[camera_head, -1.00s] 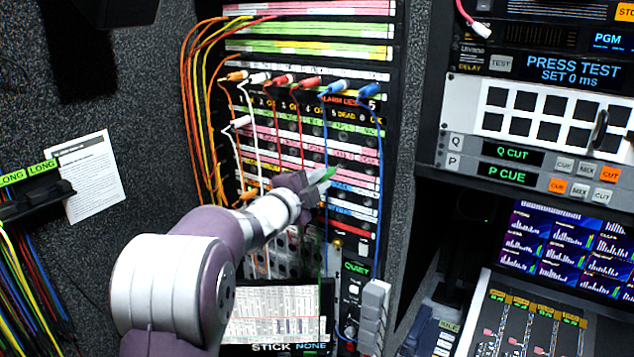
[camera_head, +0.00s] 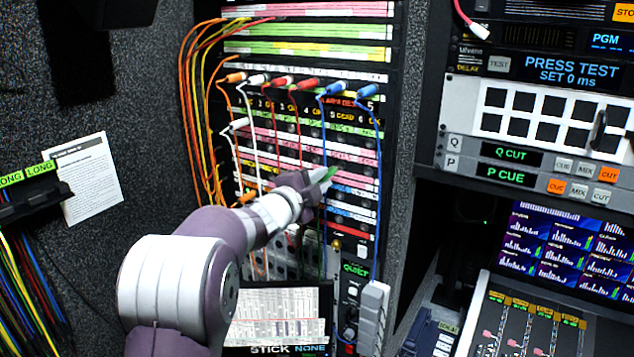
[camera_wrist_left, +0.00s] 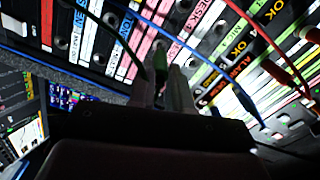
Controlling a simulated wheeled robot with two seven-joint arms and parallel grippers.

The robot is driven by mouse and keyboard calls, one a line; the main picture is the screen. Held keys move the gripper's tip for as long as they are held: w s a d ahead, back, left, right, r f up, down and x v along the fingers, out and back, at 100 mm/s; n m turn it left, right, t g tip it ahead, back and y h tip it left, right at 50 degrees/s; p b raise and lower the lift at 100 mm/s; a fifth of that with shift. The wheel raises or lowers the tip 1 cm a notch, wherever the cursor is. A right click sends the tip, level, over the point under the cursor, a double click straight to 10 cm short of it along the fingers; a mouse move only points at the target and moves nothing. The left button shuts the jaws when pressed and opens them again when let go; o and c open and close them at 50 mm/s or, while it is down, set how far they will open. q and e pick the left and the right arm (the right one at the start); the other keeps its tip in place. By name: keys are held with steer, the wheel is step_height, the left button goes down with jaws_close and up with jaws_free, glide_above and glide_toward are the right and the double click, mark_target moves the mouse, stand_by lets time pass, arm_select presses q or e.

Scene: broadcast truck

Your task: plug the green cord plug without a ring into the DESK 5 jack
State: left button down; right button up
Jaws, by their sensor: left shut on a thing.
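My left gripper (camera_head: 322,181) is shut on a green plug (camera_head: 329,173) in front of the middle rows of the patch bay. In the left wrist view the green plug (camera_wrist_left: 160,62) sits between the two fingers, with a dark green cord running up from it. The patch bay (camera_head: 300,142) carries rows of jacks over coloured label strips. In the left wrist view a pink strip reads DESK (camera_wrist_left: 190,18) just beyond the fingertips; I cannot read its full number. The plug's tip is hidden, and I cannot tell whether it touches the panel. My right gripper is not in view.
Orange, white, red and blue plugs (camera_head: 333,89) fill an upper row, and their cords hang across the panel. A blue cord (camera_wrist_left: 220,75) crosses close to my fingers in the left wrist view. A cord rack (camera_head: 35,195) hangs at left. A screen (camera_head: 280,318) stands below.

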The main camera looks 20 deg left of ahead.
arm_select(q)
steer(key=shift+w+d+r, duration=0.1)
steer(key=shift+w+d, duration=0.05)
steer(key=shift+w, duration=0.9)
steer(key=shift+w, duration=0.35)
steer(key=c, duration=1)
jaws_free()
steer(key=shift+s+f, duration=0.2)
steer(key=shift+s, duration=0.15)
steer(key=s+b, duration=0.1)
steer(key=s, duration=0.3)
steer(key=s+a+b, duration=0.1)
steer(key=s+b, duration=0.1)
steer(key=s, duration=0.2)
steer(key=s+b, duration=0.1)
steer(key=s, duration=0.2)
steer(key=shift+s+a+r+b, duration=0.1)
steer(key=shift+s+a+b, duration=0.2)
steer(key=shift+s+b, duration=0.1)
